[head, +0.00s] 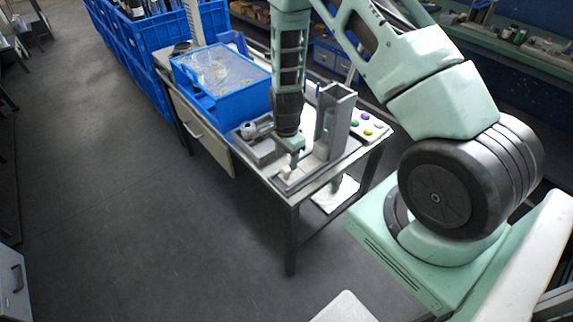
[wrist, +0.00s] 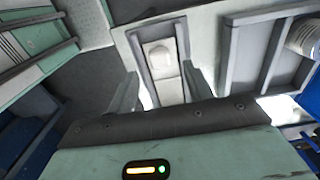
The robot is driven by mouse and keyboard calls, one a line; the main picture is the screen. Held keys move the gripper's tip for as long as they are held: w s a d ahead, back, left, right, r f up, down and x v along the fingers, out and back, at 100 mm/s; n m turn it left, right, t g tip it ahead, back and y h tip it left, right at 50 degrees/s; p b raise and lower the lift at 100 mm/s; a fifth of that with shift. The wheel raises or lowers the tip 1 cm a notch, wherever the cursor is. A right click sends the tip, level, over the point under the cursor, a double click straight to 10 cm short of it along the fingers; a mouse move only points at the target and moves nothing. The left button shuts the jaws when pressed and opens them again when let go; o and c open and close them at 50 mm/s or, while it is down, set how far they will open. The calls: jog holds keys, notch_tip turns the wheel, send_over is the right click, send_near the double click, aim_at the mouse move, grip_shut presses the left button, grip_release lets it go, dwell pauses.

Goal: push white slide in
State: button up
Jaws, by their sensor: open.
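The white slide (wrist: 160,58) is a pale block with a raised rounded part, lying in a grey channel in the wrist view. In the head view the white slide (head: 289,177) shows small at the front end of a grey fixture on the table. My gripper (head: 295,160) points down just above it. In the wrist view my gripper (wrist: 161,88) is open, with one finger on each side of the channel and nothing held. I cannot tell whether the fingertips touch the slide or the fixture.
A tall grey upright bracket (head: 336,118) stands right beside my gripper. A grey tray (head: 262,152) with a small roll (head: 263,127) is to the left. A blue box (head: 208,101) stands behind, and a panel with coloured buttons (head: 368,126) is at the right. Floor in front is clear.

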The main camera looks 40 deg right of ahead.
aim_at(287, 168)
jog(key=shift+f+p, duration=0.3)
jog(key=shift+f, duration=2)
